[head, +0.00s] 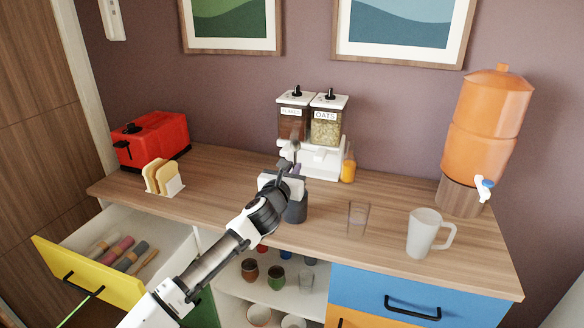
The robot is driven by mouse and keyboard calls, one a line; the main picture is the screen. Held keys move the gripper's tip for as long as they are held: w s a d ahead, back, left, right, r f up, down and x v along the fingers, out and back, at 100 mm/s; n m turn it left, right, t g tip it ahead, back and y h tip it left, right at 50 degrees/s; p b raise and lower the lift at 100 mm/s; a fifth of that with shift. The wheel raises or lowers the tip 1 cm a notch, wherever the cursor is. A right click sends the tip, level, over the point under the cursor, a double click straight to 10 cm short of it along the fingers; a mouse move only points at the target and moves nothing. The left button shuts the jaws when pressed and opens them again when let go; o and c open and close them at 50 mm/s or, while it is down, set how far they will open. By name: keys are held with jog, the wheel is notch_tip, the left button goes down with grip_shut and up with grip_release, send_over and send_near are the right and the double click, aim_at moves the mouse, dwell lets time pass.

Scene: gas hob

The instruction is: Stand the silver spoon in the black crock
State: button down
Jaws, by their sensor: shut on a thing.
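The black crock (297,211) stands on the wooden counter in front of the white cereal dispenser, partly hidden behind my gripper and wrist. My gripper (285,168) is at the crock's mouth, just above it in the picture. It is shut on a thin greyish piece, which looks like the silver spoon (294,140), rising upright in front of the dispenser. The spoon's lower part is hidden by the gripper, so I cannot tell whether it is inside the crock. A small purplish handle shows beside the fingers near the crock's rim.
A clear glass (357,219) and a white mug (424,233) stand to the right on the counter (330,258). An orange drink dispenser (488,130), toast rack (164,178) and red toaster (151,138) stand farther out. The yellow-fronted drawer (75,265) is open at left.

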jog(key=shift+f+b, duration=2.5)
jog(key=shift+f, duration=0.95)
jog(key=c, duration=1.4)
grip_release()
jog(key=shift+o, duration=0.2)
jog(key=b+v, duration=0.3)
jog(key=v, duration=1.1)
jog(key=shift+w+r, duration=0.1)
jog(key=shift+r, duration=0.1)
